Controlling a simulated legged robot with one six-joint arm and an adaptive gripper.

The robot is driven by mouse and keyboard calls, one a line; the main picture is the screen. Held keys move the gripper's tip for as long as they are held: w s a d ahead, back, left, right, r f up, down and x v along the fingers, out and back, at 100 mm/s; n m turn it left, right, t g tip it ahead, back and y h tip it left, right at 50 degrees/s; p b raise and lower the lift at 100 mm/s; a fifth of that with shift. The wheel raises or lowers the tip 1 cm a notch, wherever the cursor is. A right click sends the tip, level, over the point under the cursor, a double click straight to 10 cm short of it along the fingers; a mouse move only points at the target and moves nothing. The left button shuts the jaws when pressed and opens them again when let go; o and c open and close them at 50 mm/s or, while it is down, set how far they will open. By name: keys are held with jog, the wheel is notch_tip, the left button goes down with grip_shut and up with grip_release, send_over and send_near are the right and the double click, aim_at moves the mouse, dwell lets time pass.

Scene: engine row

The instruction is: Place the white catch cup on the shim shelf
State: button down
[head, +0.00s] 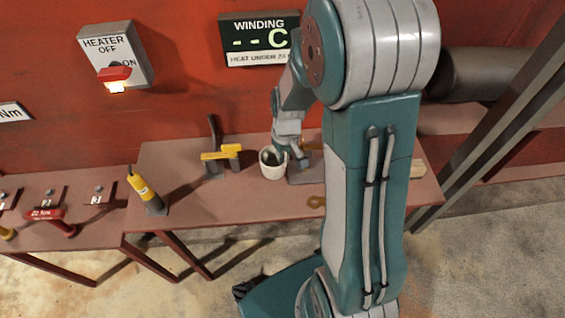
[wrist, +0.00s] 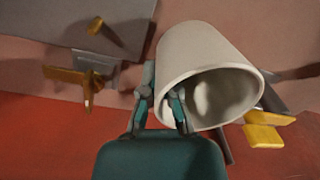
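The white catch cup (head: 270,168) is at the bench's middle in the head view, beside a grey plate. In the wrist view the cup (wrist: 205,50) is large, its mouth turned toward my gripper. My gripper (wrist: 163,92) straddles the cup's wall, one finger outside and the other inside the mouth. It looks shut on the rim. My gripper (head: 286,152) is at the cup's right in the head view. I cannot tell whether the cup touches the surface below. I cannot tell which surface is the shim shelf.
The reddish bench (head: 225,200) has free room in front. A yellow-topped grey fixture (head: 222,157) stands left of the cup, then a yellow-and-grey tool (head: 147,193). A grey plate with a brass-coloured piece (wrist: 88,78) is near the gripper. A red wall (head: 180,80) stands behind.

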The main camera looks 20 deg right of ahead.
jog(key=shift+w+f, duration=0.15)
jog(key=shift+f, duration=1.6)
jog(key=shift+f, duration=0.1)
jog(key=c, duration=0.8)
grip_release()
